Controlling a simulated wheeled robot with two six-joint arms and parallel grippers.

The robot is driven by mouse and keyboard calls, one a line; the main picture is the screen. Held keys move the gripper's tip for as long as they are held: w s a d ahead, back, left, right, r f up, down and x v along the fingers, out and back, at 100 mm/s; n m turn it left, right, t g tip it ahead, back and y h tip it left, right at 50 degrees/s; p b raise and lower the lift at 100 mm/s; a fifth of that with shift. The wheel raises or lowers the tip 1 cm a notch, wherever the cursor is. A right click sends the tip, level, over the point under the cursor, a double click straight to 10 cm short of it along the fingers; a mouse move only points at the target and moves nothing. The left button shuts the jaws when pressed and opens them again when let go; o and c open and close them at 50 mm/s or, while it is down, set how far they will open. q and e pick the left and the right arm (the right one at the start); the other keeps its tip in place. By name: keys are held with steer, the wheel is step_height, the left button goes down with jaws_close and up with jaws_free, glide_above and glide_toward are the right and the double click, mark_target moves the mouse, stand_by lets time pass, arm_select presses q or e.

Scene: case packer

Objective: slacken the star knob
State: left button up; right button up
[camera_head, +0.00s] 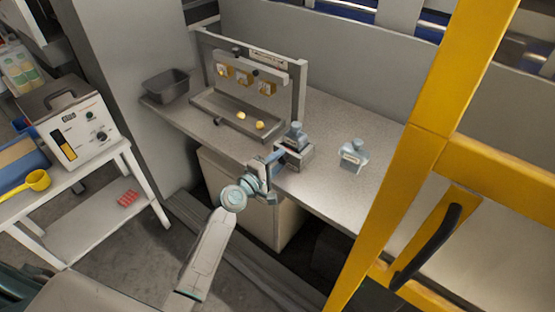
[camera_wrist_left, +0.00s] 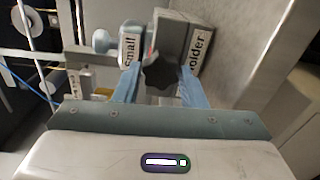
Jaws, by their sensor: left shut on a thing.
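The dark star knob (camera_wrist_left: 160,74) shows in the left wrist view between the two blue fingers of my left gripper (camera_wrist_left: 160,78), which is shut on it. The knob sits beside a grey block (camera_wrist_left: 190,28) whose label reads "older", its start hidden. A blue-grey piece labelled "small" (camera_wrist_left: 130,48) is set at that block. In the head view my left gripper (camera_head: 275,165) is at the near side of the grey block (camera_head: 296,157), with the blue-grey piece (camera_head: 295,136) standing in it. The knob is hidden there. My right gripper is not in view.
A second blue-grey piece (camera_head: 353,154) stands on the bench (camera_head: 330,190) to the right. Behind is a shallow tray (camera_head: 205,102) with yellow balls, and a dark bin (camera_head: 167,86) stands left. A yellow frame (camera_head: 430,130) rises at the right.

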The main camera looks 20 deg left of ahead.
arm_select(q)
steer(key=n+p, duration=0.1)
steer(key=n, duration=0.3)
steer(key=shift+n+h+p, duration=0.3)
steer(key=shift+n+p, duration=0.1)
steer(key=shift+n, duration=1.6)
steer(key=shift+f, duration=0.1)
steer(key=o, duration=1)
steer(key=b+v, duration=0.2)
steer(key=v, duration=0.8)
steer(key=shift+s+a, duration=0.15)
steer(key=shift+s, duration=0.2)
